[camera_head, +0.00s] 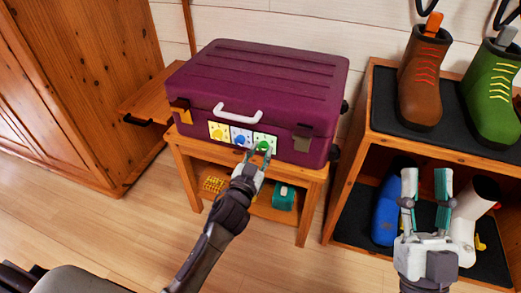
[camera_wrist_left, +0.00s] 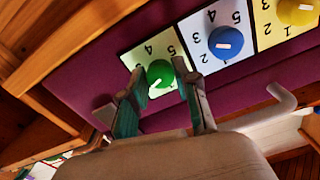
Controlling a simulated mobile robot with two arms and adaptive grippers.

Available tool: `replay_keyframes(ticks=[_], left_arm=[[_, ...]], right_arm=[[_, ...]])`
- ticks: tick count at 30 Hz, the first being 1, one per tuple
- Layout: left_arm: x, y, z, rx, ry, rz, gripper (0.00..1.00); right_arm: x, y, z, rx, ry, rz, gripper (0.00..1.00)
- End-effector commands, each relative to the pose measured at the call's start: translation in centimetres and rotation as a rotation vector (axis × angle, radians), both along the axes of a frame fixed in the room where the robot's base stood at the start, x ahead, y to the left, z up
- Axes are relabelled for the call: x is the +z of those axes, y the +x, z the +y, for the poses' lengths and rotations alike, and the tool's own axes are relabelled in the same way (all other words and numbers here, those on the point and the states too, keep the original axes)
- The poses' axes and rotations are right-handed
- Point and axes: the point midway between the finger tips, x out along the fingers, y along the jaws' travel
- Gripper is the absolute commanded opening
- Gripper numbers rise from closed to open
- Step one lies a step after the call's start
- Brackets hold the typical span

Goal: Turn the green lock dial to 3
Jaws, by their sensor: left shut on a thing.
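The green lock dial (camera_head: 263,146) is the rightmost of three dials on the front of a purple suitcase (camera_head: 262,82). In the left wrist view the green dial (camera_wrist_left: 160,73) sits between the fingertips of my left gripper (camera_wrist_left: 158,77), which is shut on it. The head view also shows my left gripper (camera_head: 262,158) at this dial. A white mark shows on the knob; the 5 and 4 on its plate are visible, other numbers are hidden by the fingers. My right gripper (camera_head: 426,187) is open and empty, in front of the shoe shelf.
The blue dial (camera_wrist_left: 229,43) and yellow dial (camera_wrist_left: 298,11) are beside the green one. A white handle (camera_head: 238,113) sticks out above them. The suitcase rests on a small wooden table (camera_head: 310,190). A shelf with boots (camera_head: 421,75) stands at the right, a wooden wardrobe (camera_head: 85,80) at the left.

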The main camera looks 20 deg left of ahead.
Motion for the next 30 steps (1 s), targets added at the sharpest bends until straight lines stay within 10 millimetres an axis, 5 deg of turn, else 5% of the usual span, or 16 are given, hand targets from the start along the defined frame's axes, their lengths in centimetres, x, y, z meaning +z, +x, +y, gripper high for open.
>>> replay_keyframes(ticks=[15, 30], left_arm=[[0.1, 0.0, 0.0, 0.0, 0.48, -0.014, 0.0], [0.0, 0.0, 0.0, -0.002, 0.786, -0.025, 0.0]], right_arm=[[-7.0, 3.6, -0.1, -0.026, -0.132, 0.471, 0.4], [-10.2, 3.8, -0.5, -0.035, -0.178, 0.647, 0.4]])
